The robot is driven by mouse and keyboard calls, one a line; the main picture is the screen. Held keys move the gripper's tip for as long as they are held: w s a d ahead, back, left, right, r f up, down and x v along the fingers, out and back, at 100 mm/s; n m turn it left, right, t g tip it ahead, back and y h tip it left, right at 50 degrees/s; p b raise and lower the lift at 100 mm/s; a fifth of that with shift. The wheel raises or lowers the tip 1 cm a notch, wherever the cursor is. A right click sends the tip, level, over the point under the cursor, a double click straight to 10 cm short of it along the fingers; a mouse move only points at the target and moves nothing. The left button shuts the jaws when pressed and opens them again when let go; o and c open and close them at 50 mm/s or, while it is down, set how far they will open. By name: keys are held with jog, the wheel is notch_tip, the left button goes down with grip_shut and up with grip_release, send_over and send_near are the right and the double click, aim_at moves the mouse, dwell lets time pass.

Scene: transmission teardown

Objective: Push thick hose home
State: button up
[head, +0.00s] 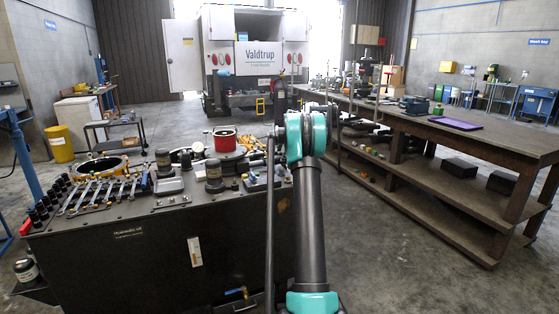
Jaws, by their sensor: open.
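I cannot make out a thick hose in the head view. My arm rises through the middle of the picture and ends at a teal joint near the centre. My gripper does not show; it is beyond or hidden by the arm.
A dark tank bench (165,250) at left carries wrenches, dark cylindrical parts and a red round container (225,140). A long wooden workbench (475,140) with lower shelves runs along the right. Open concrete floor (390,270) lies between them. A white truck (256,55) stands at the back.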

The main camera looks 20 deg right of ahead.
aim_at(279, 158)
jog(key=shift+x, duration=2.55)
jog(key=shift+c, duration=0.4)
grip_shut()
